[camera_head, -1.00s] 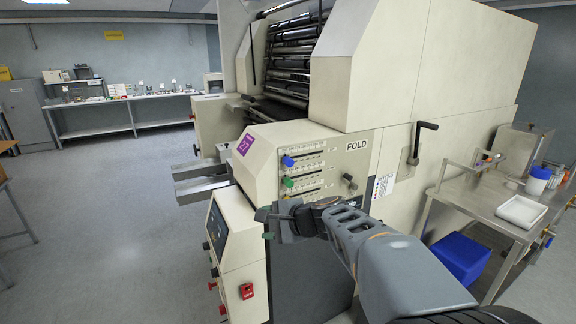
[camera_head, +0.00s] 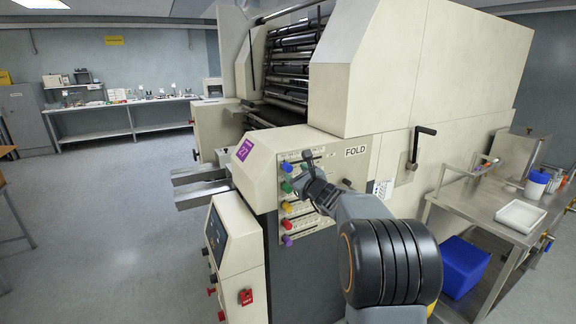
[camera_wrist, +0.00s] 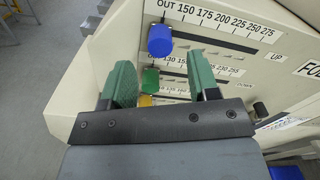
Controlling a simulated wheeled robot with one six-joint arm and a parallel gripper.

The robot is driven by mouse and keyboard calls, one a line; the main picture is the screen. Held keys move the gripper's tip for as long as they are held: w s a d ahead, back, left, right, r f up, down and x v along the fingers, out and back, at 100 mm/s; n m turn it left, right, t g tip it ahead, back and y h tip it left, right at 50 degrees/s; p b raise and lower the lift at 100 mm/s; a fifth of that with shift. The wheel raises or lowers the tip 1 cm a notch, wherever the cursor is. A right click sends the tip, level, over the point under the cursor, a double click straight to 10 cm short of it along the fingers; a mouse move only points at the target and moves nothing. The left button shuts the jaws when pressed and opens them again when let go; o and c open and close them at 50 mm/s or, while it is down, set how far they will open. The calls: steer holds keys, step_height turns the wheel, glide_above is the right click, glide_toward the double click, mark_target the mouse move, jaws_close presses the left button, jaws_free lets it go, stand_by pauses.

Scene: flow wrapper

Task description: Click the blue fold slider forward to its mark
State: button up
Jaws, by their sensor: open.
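The blue fold slider (camera_head: 287,166) is the top knob on the FOLD panel (camera_head: 356,151). In the wrist view the blue knob (camera_wrist: 160,40) sits at the left end of its slot, under the OUT mark of a scale running 150 to 275. My gripper (camera_wrist: 162,80) is open, with green pads either side of a gap below the blue knob, touching nothing that I can make out. A green knob (camera_wrist: 150,79) shows between the fingers. In the head view my gripper (camera_head: 307,160) is in front of the panel, right of the blue knob.
Yellow, red and purple (camera_head: 287,240) knobs sit below on the same panel. A black crank handle (camera_head: 415,147) sticks out to the right. A steel table (camera_head: 480,210) with a white tray (camera_head: 520,215) stands at right, a blue bin (camera_head: 463,266) beneath it.

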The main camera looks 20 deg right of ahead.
mark_target(289, 168)
steer(key=w, duration=0.2)
steer(key=w+p, duration=0.1)
steer(key=w, duration=0.3)
steer(key=shift+w+a+p, duration=0.2)
steer(key=shift+a+p, duration=0.15)
steer(key=shift+c, duration=0.5)
jaws_close()
